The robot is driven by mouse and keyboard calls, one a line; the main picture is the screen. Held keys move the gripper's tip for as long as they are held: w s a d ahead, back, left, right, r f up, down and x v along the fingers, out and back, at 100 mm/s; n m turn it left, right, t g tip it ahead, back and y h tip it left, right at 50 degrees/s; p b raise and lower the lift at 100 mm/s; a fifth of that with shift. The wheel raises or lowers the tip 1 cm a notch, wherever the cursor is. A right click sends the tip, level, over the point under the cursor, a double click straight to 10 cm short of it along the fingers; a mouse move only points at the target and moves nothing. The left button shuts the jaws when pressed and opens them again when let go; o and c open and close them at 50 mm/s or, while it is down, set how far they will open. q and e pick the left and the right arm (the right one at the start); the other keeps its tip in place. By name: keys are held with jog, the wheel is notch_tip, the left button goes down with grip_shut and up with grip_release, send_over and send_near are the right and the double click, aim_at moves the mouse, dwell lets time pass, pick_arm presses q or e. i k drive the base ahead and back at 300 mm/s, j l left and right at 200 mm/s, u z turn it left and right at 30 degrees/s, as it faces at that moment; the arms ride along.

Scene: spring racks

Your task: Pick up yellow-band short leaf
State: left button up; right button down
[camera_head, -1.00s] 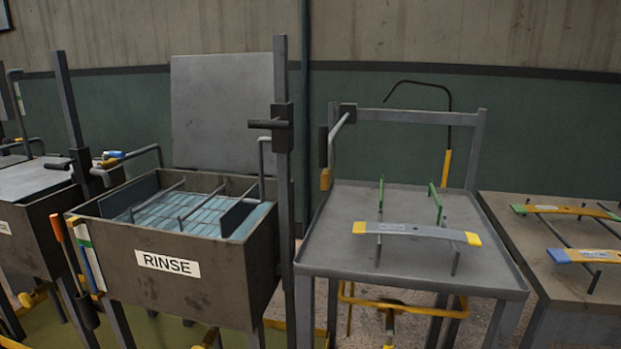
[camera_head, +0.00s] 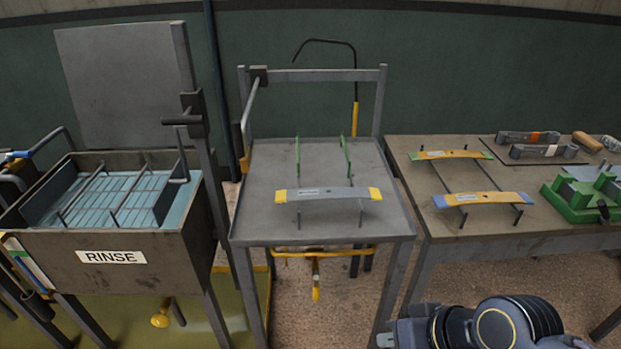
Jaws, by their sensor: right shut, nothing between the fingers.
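A grey, slightly bowed leaf (camera_head: 328,193) with yellow bands at both ends rests across two thin rails on the grey tray table (camera_head: 266,232) in the middle. A small label shows on its top, left of centre. My right gripper (camera_head: 386,340) shows at the bottom edge, in front of and below the table, well apart from the leaf. It is shut and empty, and partly cut off by the picture's edge. My left gripper is out of view.
The right bench (camera_head: 436,226) holds a yellow leaf with green ends (camera_head: 450,154), a yellow leaf with blue ends (camera_head: 484,198) and a green fixture (camera_head: 584,197). The RINSE tank (camera_head: 160,262) stands left.

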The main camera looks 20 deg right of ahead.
aim_at(317, 193)
jog(key=i+j+z, duration=0.1)
jog(key=i+j, duration=0.3)
jog(key=i, duration=0.15)
jog(key=i+j+z, duration=0.15)
jog(key=i+j, duration=0.25)
jog(key=i, duration=0.15)
